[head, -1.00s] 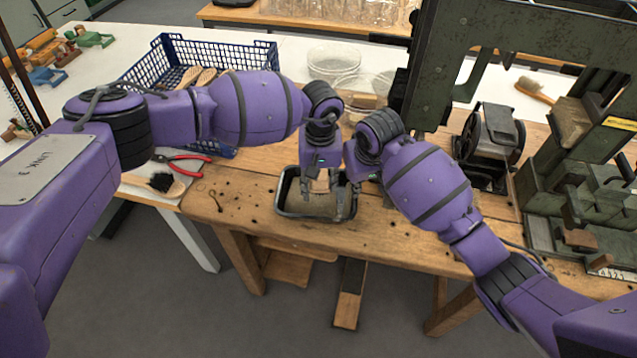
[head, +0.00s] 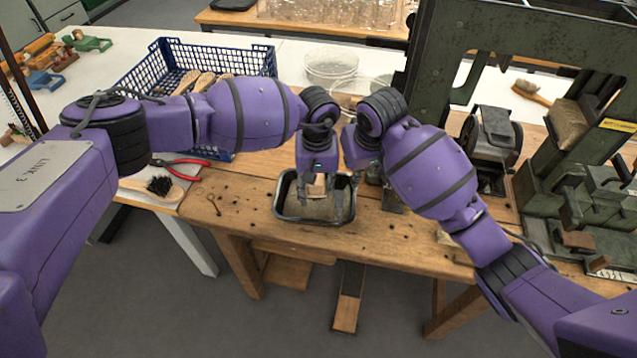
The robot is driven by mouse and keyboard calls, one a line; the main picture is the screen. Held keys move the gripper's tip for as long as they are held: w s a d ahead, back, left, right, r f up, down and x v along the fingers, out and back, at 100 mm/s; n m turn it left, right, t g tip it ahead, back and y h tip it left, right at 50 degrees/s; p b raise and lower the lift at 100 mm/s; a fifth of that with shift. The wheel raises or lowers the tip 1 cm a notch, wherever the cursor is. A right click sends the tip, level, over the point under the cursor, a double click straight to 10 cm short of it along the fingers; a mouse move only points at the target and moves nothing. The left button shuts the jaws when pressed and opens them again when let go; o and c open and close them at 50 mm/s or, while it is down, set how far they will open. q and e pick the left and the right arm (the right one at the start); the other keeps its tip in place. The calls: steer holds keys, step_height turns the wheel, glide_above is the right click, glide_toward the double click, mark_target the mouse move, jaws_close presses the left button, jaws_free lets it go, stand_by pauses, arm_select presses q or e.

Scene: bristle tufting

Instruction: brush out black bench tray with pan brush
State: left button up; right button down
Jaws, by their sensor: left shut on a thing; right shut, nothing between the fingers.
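The black bench tray (head: 314,221) sits near the front edge of the wooden bench, with a greyish-tan floor showing inside. My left gripper (head: 317,192) points down over the tray and is shut on a small wood-coloured piece, seemingly the pan brush (head: 317,186). Its bristles are hard to make out, and I cannot tell whether they touch the tray floor. My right gripper (head: 356,182) is shut and empty at the tray's right rim; whether it touches the rim is unclear.
A blue wire basket (head: 190,60) with wooden brushes stands behind left. Red-handled pliers (head: 183,168) and a black-bristled brush (head: 160,186) lie left of the tray. A grey metal piece (head: 392,203) is close on the right. Green machinery (head: 575,190) fills the right side.

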arm_select(q)
steer(key=shift+d, duration=0.1)
steer(key=shift+r, duration=0.1)
arm_select(e)
steer(key=v, duration=1.2)
